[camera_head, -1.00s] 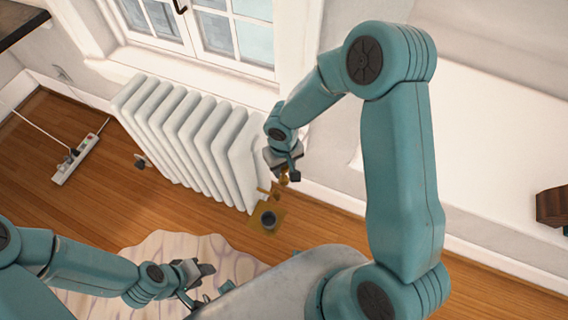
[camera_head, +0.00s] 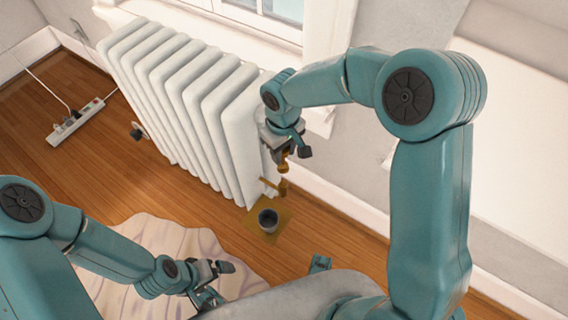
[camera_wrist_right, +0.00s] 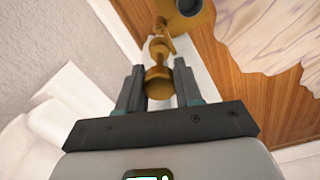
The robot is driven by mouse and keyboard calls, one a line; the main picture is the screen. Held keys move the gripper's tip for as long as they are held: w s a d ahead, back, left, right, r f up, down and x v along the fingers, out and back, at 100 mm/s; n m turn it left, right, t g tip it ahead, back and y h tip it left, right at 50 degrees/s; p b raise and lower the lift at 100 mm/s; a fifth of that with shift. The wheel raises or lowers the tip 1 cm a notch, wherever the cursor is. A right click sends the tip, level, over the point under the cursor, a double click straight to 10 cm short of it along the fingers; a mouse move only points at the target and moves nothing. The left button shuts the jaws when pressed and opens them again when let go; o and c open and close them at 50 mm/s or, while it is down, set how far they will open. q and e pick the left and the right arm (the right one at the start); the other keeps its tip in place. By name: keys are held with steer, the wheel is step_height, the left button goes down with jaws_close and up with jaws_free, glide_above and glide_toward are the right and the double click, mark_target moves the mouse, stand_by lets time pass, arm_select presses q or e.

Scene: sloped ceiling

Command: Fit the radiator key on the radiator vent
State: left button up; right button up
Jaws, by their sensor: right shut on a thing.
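The white radiator (camera_head: 190,95) stands under the window. Its brass vent (camera_head: 270,186) sticks out low on the near right end. My right gripper (camera_head: 284,152) is shut on the brass radiator key (camera_head: 284,163) and holds it above the vent, with a small gap seen from the head. In the right wrist view the key (camera_wrist_right: 158,83) sits between the two fingers (camera_wrist_right: 158,90), and the vent (camera_wrist_right: 160,45) lies just beyond it, partly overlapped. I cannot tell there whether they touch. My left gripper (camera_head: 218,282) is open and empty above the rug.
A dark cup (camera_head: 268,217) stands on a yellow-brown mat (camera_head: 267,234) on the floor below the vent. A pale rug (camera_head: 145,232) lies in front of the radiator. A power strip (camera_head: 76,119) lies at the left. The wall and baseboard (camera_head: 345,203) run close behind my right arm.

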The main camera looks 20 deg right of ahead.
mark_target(283, 164)
arm_select(q)
steer(key=shift+a+f, duration=0.1)
steer(key=shift+f, duration=0.2)
arm_select(e)
steer(key=shift+a+f, duration=0.1)
steer(key=shift+a, duration=0.05)
arm_select(q)
steer(key=shift+a+r, duration=0.1)
step_height(283, 164, down, 6)
steer(key=w+a+b, duration=0.1)
steer(key=b, duration=0.5)
steer(key=shift+n+t, duration=0.3)
arm_select(e)
steer(key=shift+f, duration=4.3)
arm_select(q)
steer(key=shift+w+a, duration=0.1)
steer(key=shift+r, duration=0.1)
arm_select(e)
steer(key=o, duration=1.2)
steer(key=shift+c, duration=0.2)
